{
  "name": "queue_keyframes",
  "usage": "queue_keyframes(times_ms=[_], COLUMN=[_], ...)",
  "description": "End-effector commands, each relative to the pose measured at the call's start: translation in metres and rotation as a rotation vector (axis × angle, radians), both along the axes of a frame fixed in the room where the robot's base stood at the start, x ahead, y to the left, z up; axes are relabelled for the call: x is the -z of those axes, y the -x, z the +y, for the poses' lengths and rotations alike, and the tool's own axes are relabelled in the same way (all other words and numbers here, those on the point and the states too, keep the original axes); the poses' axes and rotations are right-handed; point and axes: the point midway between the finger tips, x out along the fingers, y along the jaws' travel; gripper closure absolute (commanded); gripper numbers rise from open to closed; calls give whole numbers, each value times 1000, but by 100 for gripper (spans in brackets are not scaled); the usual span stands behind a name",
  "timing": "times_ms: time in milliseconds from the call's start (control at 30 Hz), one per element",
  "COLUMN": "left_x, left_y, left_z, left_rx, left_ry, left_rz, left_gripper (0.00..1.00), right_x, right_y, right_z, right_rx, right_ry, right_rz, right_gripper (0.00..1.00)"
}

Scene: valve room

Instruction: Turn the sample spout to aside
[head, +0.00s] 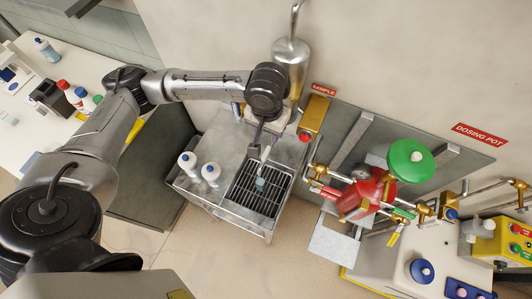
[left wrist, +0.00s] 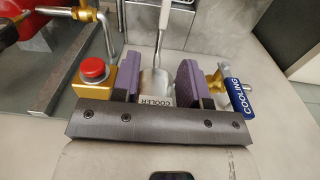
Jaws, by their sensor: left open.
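The left gripper (head: 274,121) is at the sample station by the wall, just left of the brass block with the red button (head: 304,137). In the left wrist view its two purple fingers (left wrist: 140,72) stand apart, open. A silver cylinder marked COOLER (left wrist: 158,84) shows between them, with no contact that I can make out. A slim grey tube (left wrist: 166,25), seemingly the spout, runs from it toward the grating. In the head view a slim dark-grey piece (head: 257,137) points at the grated tray (head: 240,212); I cannot tell if it is the spout. The right gripper is not in view.
A blue COOLING handle (left wrist: 239,98) is close beside the right-hand finger in the wrist view. The red dosing pot (head: 362,197) with brass piping is to the right.

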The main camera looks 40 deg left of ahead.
Motion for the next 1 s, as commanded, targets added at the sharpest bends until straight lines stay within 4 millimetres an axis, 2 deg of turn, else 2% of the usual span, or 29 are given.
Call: queue_keyframes(times_ms=[133,233,700,1000], left_x=[3,14,98,129], left_y=[-1,-1,-1,-1], left_z=[8,9,8,8], left_rx=[-40,-46,-44,-42], left_ry=[-13,-14,-12,-13], left_rz=[12,17,16,13], left_gripper=[60,60,60,60], right_x=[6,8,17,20], right_y=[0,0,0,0], right_z=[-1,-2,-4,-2], right_rx=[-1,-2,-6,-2], right_ry=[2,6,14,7], right_rz=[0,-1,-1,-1], right_gripper=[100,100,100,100])
